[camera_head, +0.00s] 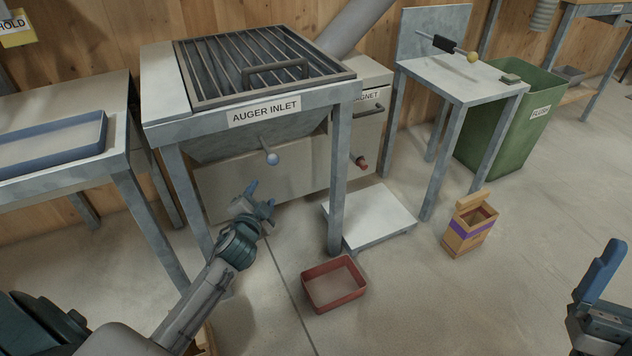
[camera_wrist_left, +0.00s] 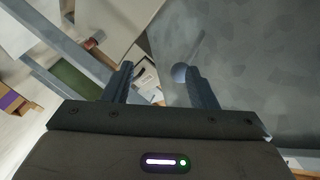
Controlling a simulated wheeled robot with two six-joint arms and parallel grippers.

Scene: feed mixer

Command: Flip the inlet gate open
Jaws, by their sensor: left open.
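The auger inlet hopper (camera_head: 232,140) stands under a frame labelled "AUGER INLET". The gate itself cannot be made out. My left gripper (camera_head: 260,197) is open and empty, below and a little left of the knob. In the left wrist view the knob appears between the fingertips (camera_wrist_left: 159,70), near the right finger; contact cannot be told. My right gripper (camera_head: 600,280) is at the right edge, partly cut off.
A barred grate (camera_head: 255,62) with a handle covers the inlet top. The frame's front leg (camera_head: 338,180) stands right of the knob. A red-tipped handle (camera_head: 360,162), a low platform (camera_head: 372,217) and a red bin (camera_head: 333,284) are nearby. A blue tray (camera_head: 50,145) lies left.

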